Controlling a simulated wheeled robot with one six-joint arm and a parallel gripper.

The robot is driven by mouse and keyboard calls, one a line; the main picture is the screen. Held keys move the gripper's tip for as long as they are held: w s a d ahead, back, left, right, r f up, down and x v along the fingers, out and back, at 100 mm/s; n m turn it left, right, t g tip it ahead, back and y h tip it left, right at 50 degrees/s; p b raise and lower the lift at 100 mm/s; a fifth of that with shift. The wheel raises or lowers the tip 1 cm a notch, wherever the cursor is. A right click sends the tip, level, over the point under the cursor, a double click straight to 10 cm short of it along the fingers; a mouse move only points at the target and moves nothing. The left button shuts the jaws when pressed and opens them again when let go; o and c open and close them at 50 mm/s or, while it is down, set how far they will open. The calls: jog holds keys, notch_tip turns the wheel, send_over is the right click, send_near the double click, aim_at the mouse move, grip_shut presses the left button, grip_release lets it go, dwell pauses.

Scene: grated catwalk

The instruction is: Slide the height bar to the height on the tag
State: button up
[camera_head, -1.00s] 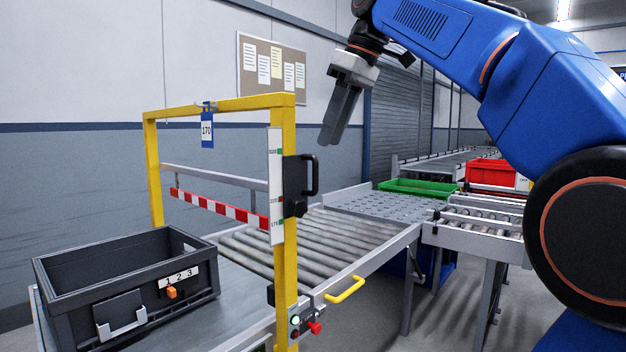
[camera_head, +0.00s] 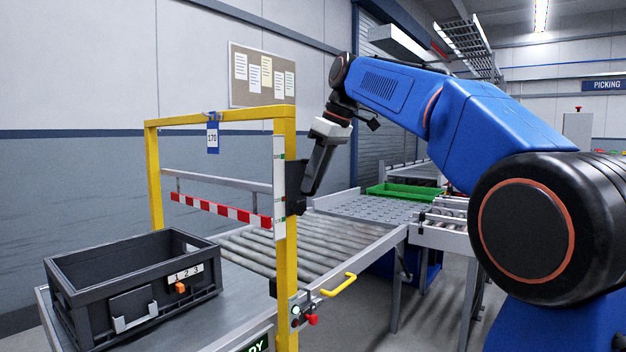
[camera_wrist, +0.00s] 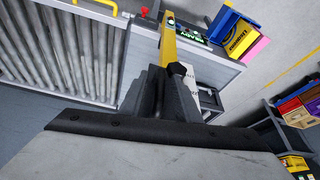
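A white scale strip (camera_head: 279,190) with green marks runs down the near post. The blue-and-white tag (camera_head: 212,138) hanging from the top beam reads 170. The black slider block (camera_head: 294,188) sits beside the scale; its handle is largely hidden behind my gripper (camera_head: 308,188). My grey fingers point down at the handle, and I cannot tell whether they touch it. In the wrist view the fingers (camera_wrist: 160,92) overlap a dark part near the yellow post (camera_wrist: 167,45); their grip is unclear.
A dark crate (camera_head: 130,280) marked 1 2 3 stands on the conveyor left of the gate. Rollers (camera_head: 310,238) run behind the gate. A yellow handle (camera_head: 340,286) and a red knob (camera_head: 312,320) stick out by the near post. A green tray (camera_head: 405,192) lies farther back.

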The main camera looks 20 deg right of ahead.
grip_shut()
jog(key=shift+f, duration=2.55)
grip_release()
jog(key=shift+r, duration=0.1)
jog(key=v, duration=1.7)
jog(key=shift+r, duration=0.15)
